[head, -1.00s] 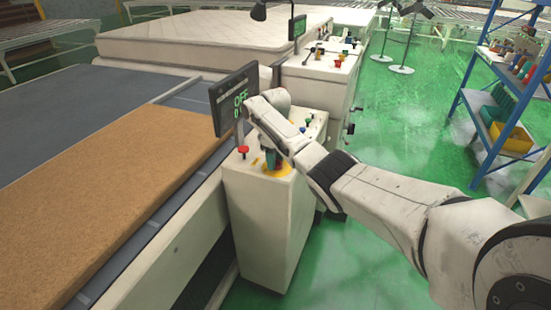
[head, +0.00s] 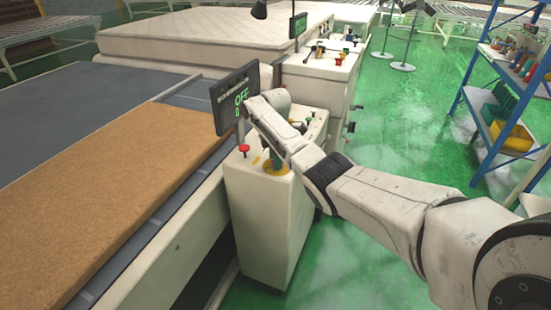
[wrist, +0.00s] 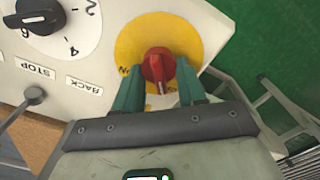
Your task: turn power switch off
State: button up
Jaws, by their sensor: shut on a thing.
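The power switch is a red rotary knob (wrist: 158,66) on a round yellow plate (wrist: 195,34) on top of a white control cabinet (head: 262,220). In the wrist view, the teal fingers of my gripper (wrist: 158,82) stand on both sides of the knob and are shut on it. In the head view, my gripper (head: 273,162) points down at the cabinet top, and my arm hides part of the panel. A dark display (head: 235,100) on the cabinet shows green "OFF" lettering; the line below it is partly hidden by my arm.
The wrist view shows a black dial (wrist: 40,15) and a lever (wrist: 30,98) beside the switch. A brown slab (head: 125,180) lies on the conveyor. A blue shelf (head: 482,110) stands right; green floor between is open.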

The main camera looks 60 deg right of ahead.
jog(key=shift+n, duration=0.7)
jog(key=o, duration=1)
notch_tip(320, 180, up, 11)
jog(key=b, duration=0.1)
jog(key=shift+f, duration=0.1)
dwell(0.4)
